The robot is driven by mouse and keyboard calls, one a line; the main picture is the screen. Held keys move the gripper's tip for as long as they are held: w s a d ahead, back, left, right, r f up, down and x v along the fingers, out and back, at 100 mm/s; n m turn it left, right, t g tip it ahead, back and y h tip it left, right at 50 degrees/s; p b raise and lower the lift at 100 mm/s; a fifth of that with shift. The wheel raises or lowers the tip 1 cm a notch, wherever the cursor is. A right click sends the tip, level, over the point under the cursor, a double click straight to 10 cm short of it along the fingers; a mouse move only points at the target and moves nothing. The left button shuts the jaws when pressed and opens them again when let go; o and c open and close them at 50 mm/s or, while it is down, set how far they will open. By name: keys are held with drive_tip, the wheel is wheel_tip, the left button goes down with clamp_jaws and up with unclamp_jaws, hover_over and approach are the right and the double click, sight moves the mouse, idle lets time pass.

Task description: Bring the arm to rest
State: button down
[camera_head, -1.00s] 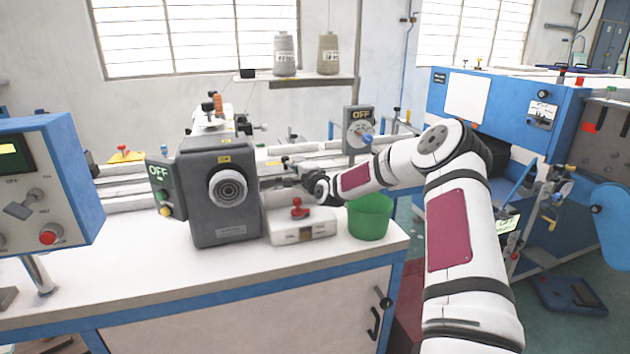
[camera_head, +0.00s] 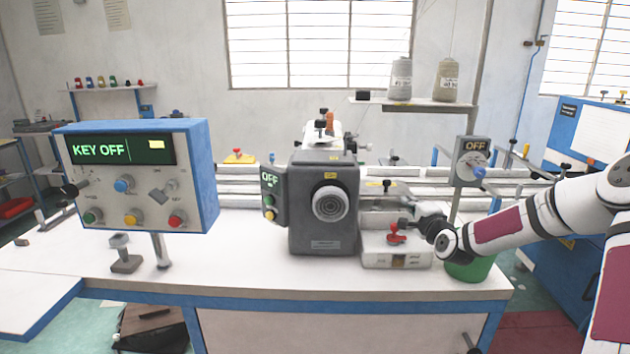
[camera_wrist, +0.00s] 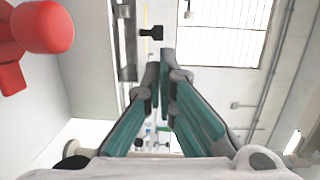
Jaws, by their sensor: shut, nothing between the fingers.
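My arm reaches in from the right in the head view. My gripper (camera_head: 405,224) is at its end, just above the white box with the red knob (camera_head: 397,236), beside the grey machine head. In the wrist view my gripper (camera_wrist: 167,60) shows with its teal-sided fingers together and nothing between them. A red knob (camera_wrist: 42,27) is close at the upper left of that view, apart from the fingers. I cannot tell whether the gripper touches the box.
The grey machine (camera_head: 322,225) with a dial and OFF panel stands left of the gripper. A green bin (camera_head: 470,268) is under my arm. A control box (camera_head: 135,190) reads KEY OFF at left. An OFF switch post (camera_head: 472,160) stands behind the arm. The front-left tabletop (camera_head: 230,262) is clear.

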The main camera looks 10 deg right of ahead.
drive_tip(key=s+a+r+n+g+y, duration=0.1)
drive_tip(key=s+a+r+n+g, duration=0.2)
drive_tip(key=a+n, duration=0.4)
drive_tip(key=s+a+r+n+g+y, duration=0.1)
drive_tip(key=s+a+n+g, duration=0.35)
drive_tip(key=a, duration=0.45)
drive_tip(key=s+a+r+n+g, duration=0.1)
drive_tip(key=s+a+r+n, duration=0.1)
drive_tip(key=s, duration=1.1)
drive_tip(key=s+a+r+n+g+p, duration=0.1)
drive_tip(key=s+a, duration=0.4)
drive_tip(key=s, duration=0.9)
drive_tip(key=s+a+r+n+g, duration=0.3)
drive_tip(key=s+r+n, duration=0.2)
drive_tip(key=s, duration=0.8)
drive_tip(key=shift+s+a, duration=0.35)
drive_tip(key=shift+a, duration=0.05)
